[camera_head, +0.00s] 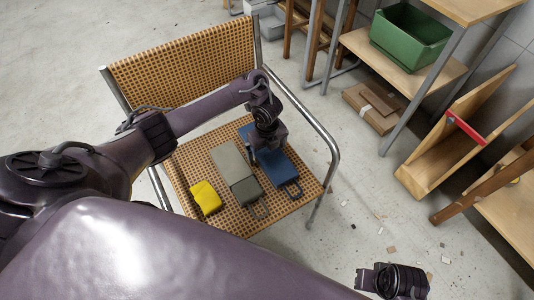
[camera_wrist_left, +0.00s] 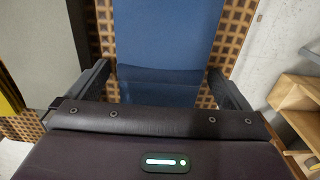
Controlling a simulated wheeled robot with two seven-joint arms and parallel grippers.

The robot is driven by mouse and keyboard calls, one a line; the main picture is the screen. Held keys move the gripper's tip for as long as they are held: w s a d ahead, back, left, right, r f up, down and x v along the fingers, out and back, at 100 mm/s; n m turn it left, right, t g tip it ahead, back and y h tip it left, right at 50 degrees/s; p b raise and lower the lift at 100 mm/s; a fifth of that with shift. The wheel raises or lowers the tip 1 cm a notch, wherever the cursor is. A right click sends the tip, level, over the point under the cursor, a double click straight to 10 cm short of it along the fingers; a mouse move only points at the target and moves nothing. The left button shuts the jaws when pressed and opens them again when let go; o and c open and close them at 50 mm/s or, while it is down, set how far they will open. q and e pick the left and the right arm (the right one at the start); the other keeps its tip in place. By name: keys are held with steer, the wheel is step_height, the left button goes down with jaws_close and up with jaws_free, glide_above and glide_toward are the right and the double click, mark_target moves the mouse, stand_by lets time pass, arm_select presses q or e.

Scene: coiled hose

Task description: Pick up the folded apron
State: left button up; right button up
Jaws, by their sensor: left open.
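A blue folded cloth with a dark loop at its near end, which looks like the folded apron (camera_head: 280,170), lies flat on the woven chair seat (camera_head: 278,208). My left gripper (camera_head: 266,155) is over its middle and hides part of it. In the left wrist view the blue cloth (camera_wrist_left: 165,35) runs between the two spread fingers of the left gripper (camera_wrist_left: 163,85). The jaws are open; contact with the cloth cannot be told. A dark end part of my right arm (camera_head: 394,281) shows at the lower right; its jaws are not clear.
A grey-green folded item (camera_head: 230,162) with a loop lies close left of the blue cloth, and a yellow item (camera_head: 205,198) farther left. The metal chair arm (camera_head: 305,118) rises at right. A shelf with a green bin (camera_head: 410,38) and a cardboard box (camera_head: 371,107) stand beyond.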

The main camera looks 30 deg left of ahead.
arm_select(q)
steer(key=shift+f, duration=0.1)
steer(key=c, duration=1.1)
steer(key=shift+c, duration=0.2)
